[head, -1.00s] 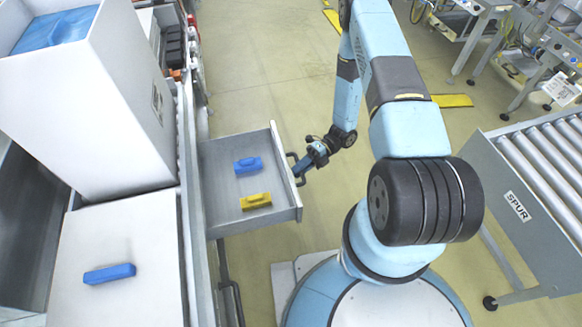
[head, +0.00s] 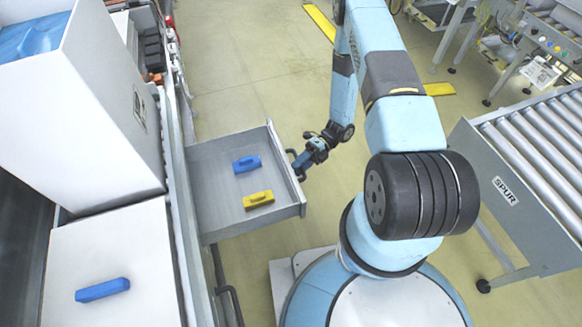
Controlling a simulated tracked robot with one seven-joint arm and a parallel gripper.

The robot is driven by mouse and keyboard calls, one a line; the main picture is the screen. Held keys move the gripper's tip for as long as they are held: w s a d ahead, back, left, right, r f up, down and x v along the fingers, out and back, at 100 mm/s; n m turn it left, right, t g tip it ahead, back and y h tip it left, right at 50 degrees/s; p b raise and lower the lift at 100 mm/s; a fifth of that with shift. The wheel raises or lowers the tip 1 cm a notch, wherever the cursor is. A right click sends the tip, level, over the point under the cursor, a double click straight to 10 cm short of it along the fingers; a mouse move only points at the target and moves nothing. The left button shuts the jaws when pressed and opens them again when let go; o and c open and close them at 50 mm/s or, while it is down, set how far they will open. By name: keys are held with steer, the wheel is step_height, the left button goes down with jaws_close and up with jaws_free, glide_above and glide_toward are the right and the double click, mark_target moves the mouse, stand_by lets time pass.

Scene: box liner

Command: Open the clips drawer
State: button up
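A grey drawer (head: 222,205) stands pulled out from the long bench, and its inside shows from above. A blue clip (head: 247,163) and a yellow clip (head: 258,199) lie in it, apart from each other. A dark handle (head: 292,160) sits on the drawer's right-hand front. My gripper (head: 298,171) is at this handle, with the arm reaching in from the right. The fingers are small and partly hidden, so I cannot tell whether they are closed around the handle.
A second dark handle (head: 230,297) is on the bench front below the open drawer. A white box (head: 85,100) with a blue liner and a white surface with a blue clip (head: 103,290) are at left. A roller conveyor (head: 530,170) stands at right. Floor beyond the drawer is clear.

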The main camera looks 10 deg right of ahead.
steer(key=v, duration=1.3)
steer(key=shift+w+d, duration=0.15)
steer(key=shift+d, duration=0.2)
step_height(320, 180, up, 35)
steer(key=w+a+n+t+h, duration=0.1)
steer(key=n+t+h, duration=0.3)
steer(key=n+h, duration=0.75)
steer(key=s+r+n+t+h, duration=0.1)
steer(key=s+r+n+t, duration=0.9)
steer(key=s+r+n, duration=0.9)
steer(key=shift+s+a+r+h, duration=0.2)
steer(key=shift+s+r+h, duration=0.25)
steer(key=shift+r, duration=0.65)
steer(key=shift+s, duration=0.15)
